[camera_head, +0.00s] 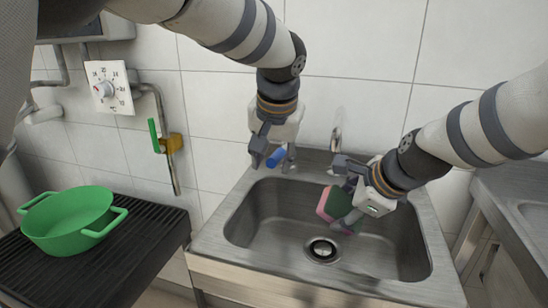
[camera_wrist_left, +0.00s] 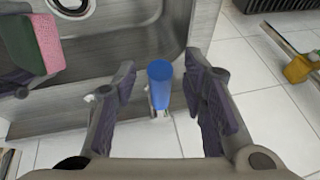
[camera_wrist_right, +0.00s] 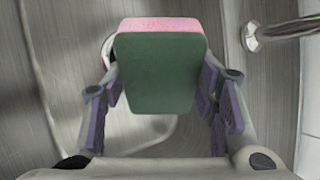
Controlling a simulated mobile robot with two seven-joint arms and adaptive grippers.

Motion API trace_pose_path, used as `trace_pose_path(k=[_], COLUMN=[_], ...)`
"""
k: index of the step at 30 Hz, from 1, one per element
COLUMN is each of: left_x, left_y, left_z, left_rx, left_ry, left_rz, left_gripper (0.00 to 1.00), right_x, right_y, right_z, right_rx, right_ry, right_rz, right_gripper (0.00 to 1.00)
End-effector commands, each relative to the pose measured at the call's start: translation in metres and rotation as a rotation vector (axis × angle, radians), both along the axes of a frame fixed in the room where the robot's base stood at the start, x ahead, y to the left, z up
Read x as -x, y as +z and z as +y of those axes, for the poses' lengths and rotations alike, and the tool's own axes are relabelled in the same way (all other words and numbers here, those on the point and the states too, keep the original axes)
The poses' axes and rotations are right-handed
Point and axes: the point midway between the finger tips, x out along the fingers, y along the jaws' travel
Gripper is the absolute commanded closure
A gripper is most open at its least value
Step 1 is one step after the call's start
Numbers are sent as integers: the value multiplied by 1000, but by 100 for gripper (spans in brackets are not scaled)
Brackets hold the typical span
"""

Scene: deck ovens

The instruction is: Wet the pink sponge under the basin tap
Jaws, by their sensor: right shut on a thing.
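The sponge (camera_head: 338,209), pink on one face and green on the other, is held over the steel basin (camera_head: 262,216). My right gripper (camera_head: 345,190) is shut on it. In the right wrist view the sponge's green face (camera_wrist_right: 160,72) fills the space between the fingers. A chrome tap spout (camera_wrist_right: 285,32) is beside it, to the right. The blue tap handle (camera_head: 276,157) stands at the basin's back left. My left gripper (camera_head: 263,150) is open over it. In the left wrist view the handle (camera_wrist_left: 160,86) lies between the fingers, apart from both. No water shows.
A green pot (camera_head: 68,222) stands on a black ribbed surface (camera_head: 130,245) at left. A steel counter (camera_head: 500,200) stands at right. The basin floor around the drain (camera_head: 322,250) is clear.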

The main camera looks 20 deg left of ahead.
Motion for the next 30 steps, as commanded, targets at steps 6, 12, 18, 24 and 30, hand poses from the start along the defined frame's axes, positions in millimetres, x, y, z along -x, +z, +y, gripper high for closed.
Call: trace_pose_path(k=[6,12,18,24,30], left_x=[0,0,0,-2,-1], left_y=[0,0,0,1,1], left_z=[0,0,12,24,24], left_rx=[0,0,4,1,0], left_ry=[0,0,-72,-168,-169], left_rz=[0,0,1,0,0], left_gripper=[79,100,100,100,100], right_x=[0,0,0,0,0], right_y=[0,0,0,0,0], right_z=[0,0,0,0,0], right_rx=[0,0,0,0,0], right_ry=[0,0,0,0,0], right_rz=[0,0,0,0,0], right_gripper=[69,69,69,69,69])
